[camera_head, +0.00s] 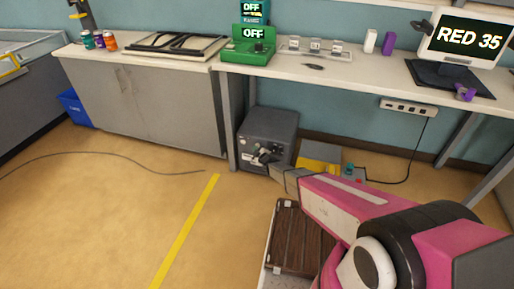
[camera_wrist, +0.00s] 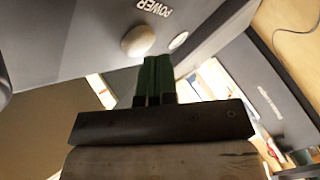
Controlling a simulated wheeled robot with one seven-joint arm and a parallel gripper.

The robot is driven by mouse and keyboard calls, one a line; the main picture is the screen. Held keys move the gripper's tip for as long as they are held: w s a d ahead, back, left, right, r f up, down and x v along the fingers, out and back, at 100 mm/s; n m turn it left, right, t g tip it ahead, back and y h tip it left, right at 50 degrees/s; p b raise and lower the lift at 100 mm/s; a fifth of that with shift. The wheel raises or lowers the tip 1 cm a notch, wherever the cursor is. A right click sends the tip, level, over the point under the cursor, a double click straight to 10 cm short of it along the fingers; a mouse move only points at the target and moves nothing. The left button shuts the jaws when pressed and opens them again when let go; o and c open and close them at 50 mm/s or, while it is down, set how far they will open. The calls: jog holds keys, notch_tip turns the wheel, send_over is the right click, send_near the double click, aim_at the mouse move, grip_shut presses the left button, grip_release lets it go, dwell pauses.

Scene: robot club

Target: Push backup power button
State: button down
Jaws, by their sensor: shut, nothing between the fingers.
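A dark grey box (camera_head: 270,123) stands on the floor under the bench. In the wrist view its face (camera_wrist: 85,35) carries the white word POWER, upside down. Beside the word is a rounded, pale grey button (camera_wrist: 138,41), and to its right a small whitish disc (camera_wrist: 179,40). My gripper (camera_head: 263,156) is at the front of the box. In the wrist view my gripper (camera_wrist: 155,60) shows green fingers that are shut and empty. The fingertips are just below and between the button and the disc. I cannot tell whether they touch the box.
A cable (camera_head: 100,155) lies on the open floor at left.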

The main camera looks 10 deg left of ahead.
jog(key=shift+s, duration=0.1)
jog(key=shift+s+a, duration=0.15)
jog(key=shift+s, duration=1.3)
jog(key=shift+s+a, duration=0.1)
jog(key=shift+s, duration=1.3)
jog(key=c, duration=1.8)
grip_release()
